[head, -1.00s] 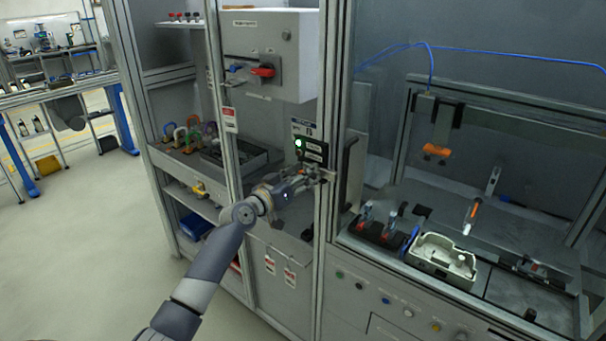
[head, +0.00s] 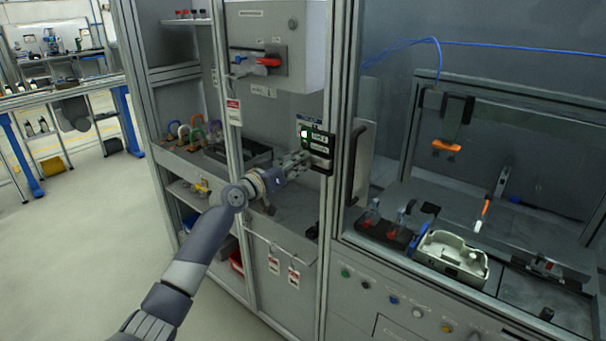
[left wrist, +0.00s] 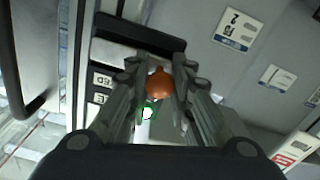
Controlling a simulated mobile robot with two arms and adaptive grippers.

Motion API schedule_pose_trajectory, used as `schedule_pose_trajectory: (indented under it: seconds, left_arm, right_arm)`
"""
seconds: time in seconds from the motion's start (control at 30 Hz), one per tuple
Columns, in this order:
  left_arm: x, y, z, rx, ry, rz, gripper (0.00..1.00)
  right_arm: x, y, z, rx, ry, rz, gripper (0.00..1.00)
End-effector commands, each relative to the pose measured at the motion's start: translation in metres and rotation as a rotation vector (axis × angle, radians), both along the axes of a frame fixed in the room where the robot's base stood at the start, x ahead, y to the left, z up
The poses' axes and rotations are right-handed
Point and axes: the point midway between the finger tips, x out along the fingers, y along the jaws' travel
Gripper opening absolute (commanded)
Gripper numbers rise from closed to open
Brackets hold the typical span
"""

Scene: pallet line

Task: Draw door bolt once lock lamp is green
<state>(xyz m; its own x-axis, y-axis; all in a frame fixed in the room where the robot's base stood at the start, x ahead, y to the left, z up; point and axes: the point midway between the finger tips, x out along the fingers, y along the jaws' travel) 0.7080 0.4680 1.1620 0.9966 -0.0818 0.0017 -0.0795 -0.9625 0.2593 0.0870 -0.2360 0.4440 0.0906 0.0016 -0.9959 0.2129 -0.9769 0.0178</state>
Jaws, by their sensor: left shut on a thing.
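The lock box (head: 322,150) is a small black panel on the frame post left of the door. Its lock lamp (head: 304,133) is lit green; in the left wrist view the lamp (left wrist: 148,113) shows as a bright spot ringed with green. My left gripper (head: 303,160) is at the lock box, just below the lamp. In the left wrist view its fingers are shut on an orange bolt knob (left wrist: 160,83). The rest of the bolt is mostly hidden by the fingers. The door's dark handle (head: 355,165) is right of the box. My right gripper is out of view.
A switch box with a red handle (head: 268,62) hangs above my left arm. Coloured padlocks (head: 190,132) and a dark tray stand on the left shelf. Red-and-white tags (head: 274,265) hang below. A fixture with a pale housing (head: 450,256) is on the right.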

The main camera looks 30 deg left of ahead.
Motion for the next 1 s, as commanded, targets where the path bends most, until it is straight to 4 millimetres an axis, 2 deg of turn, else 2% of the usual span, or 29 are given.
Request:
schedule_pose_trajectory:
  seconds: [0.07, 0.37, 0.4, 0.47, 0.83, 1.0]
  left_arm:
    - [0.0, 0.006, -0.001, 0.0, 0.0, 0.006, 0.0]
    - [0.0, 0.007, 0.002, 0.0, -0.002, 0.009, 0.0]
    - [0.0, 0.007, 0.002, 0.001, -0.002, 0.009, 0.29]
    - [0.0, 0.007, 0.002, 0.001, -0.002, 0.009, 0.42]
    - [-0.002, 0.005, 0.0, 0.0, 0.001, 0.005, 0.42]
    - [-0.017, 0.007, -0.001, 0.001, 0.003, 0.007, 0.42]
  right_arm:
    - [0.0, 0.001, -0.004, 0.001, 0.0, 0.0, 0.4]
    - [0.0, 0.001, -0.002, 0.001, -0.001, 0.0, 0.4]
    - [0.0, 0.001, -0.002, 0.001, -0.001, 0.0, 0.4]
    - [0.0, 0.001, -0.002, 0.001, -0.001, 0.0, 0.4]
    - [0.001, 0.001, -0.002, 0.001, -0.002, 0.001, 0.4]
    - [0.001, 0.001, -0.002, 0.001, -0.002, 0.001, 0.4]
